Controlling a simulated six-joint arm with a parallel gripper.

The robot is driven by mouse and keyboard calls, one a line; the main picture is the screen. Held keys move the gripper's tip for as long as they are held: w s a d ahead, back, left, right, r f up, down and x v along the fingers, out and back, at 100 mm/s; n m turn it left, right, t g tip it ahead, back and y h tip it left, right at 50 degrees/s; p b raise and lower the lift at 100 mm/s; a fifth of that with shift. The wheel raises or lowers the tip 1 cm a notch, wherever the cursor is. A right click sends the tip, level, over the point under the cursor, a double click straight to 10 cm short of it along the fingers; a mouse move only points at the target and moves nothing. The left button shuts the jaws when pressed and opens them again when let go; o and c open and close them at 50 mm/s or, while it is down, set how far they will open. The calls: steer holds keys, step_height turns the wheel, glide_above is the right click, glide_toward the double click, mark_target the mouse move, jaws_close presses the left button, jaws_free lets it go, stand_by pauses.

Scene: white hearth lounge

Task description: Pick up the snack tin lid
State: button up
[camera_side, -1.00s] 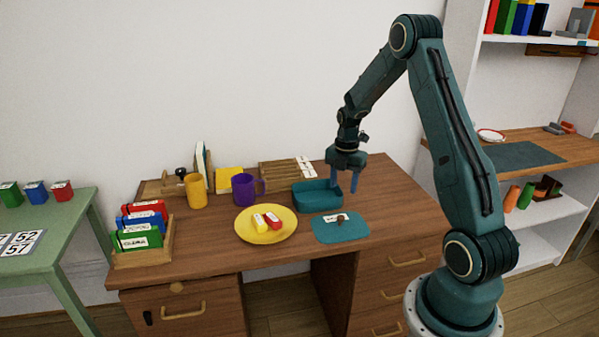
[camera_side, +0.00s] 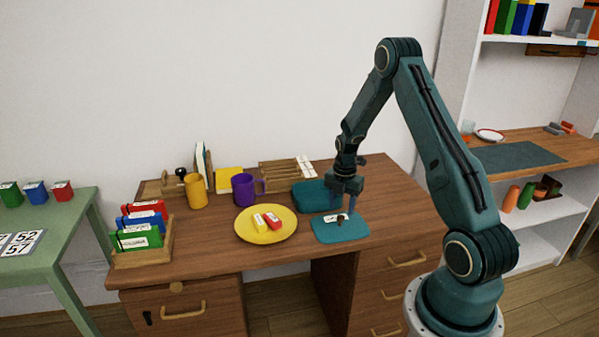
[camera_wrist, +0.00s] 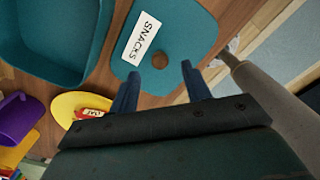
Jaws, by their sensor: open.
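The snack tin lid (camera_side: 341,231) is a flat teal plate with a small brown knob and a white label, lying on the wooden desk. In the wrist view the lid (camera_wrist: 185,35) shows a label reading SNACKS, with the knob (camera_wrist: 160,60) beside it. The teal tin (camera_side: 312,196) stands open behind the lid, and it also shows in the wrist view (camera_wrist: 62,68). My gripper (camera_side: 342,210) is open, fingers pointing down over the lid close to the knob. In the wrist view the fingertips (camera_wrist: 160,72) straddle the knob's direction, with nothing between them.
A wooden rack (camera_side: 285,174) is at the back. The desk right of the lid is clear.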

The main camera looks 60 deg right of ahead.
mark_target(341, 217)
steer(key=shift+f, duration=1.9)
jaws_close()
